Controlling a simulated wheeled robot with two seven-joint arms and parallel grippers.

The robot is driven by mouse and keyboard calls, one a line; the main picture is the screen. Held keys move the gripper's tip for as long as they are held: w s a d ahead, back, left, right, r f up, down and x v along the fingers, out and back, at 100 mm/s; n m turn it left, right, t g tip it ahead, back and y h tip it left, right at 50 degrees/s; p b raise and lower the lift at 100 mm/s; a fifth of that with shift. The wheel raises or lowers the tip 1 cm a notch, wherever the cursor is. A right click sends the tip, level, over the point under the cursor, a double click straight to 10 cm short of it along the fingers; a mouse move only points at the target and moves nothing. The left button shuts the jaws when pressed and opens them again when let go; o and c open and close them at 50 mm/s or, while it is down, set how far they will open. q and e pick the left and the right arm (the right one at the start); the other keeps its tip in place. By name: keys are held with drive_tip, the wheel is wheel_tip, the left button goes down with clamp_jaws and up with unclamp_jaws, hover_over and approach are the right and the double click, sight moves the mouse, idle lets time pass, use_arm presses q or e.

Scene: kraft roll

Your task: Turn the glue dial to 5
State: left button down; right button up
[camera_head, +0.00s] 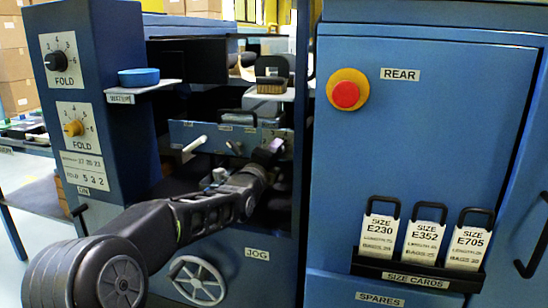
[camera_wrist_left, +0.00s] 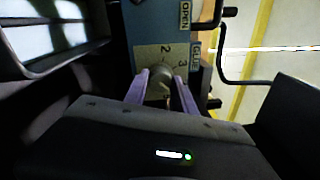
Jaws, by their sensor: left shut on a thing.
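In the left wrist view the glue dial (camera_wrist_left: 159,84) is a small round knob on a pale plate. The numbers 2 and 3 show around it, beside a GLUE label (camera_wrist_left: 195,57). The two purple fingers of my left gripper (camera_wrist_left: 162,95) lie on either side of the knob, shut on it. The dial's pointer and its other numbers are hidden or too small to read. In the head view my left gripper (camera_head: 266,152) reaches into the open bay of the blue machine and covers the dial. My right gripper is not in view.
A black fold knob (camera_head: 57,61) and a yellow fold knob (camera_head: 73,128) are on the left column. A white lever (camera_head: 194,147) sticks out beside my gripper. A red button (camera_head: 345,94) and size cards (camera_head: 425,243) are on the right door. A jog wheel (camera_head: 198,281) is below.

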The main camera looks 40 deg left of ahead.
use_arm(q)
drive_tip(key=shift+m+h+b, duration=0.3)
drive_tip(key=shift+m+b, duration=1.65)
drive_tip(key=shift+m, duration=1.45)
drive_tip(key=c, duration=1)
unclamp_jaws()
drive_tip(key=shift+r, duration=0.1)
drive_tip(key=shift+p+v, duration=0.35)
drive_tip(key=shift+v, duration=3.55)
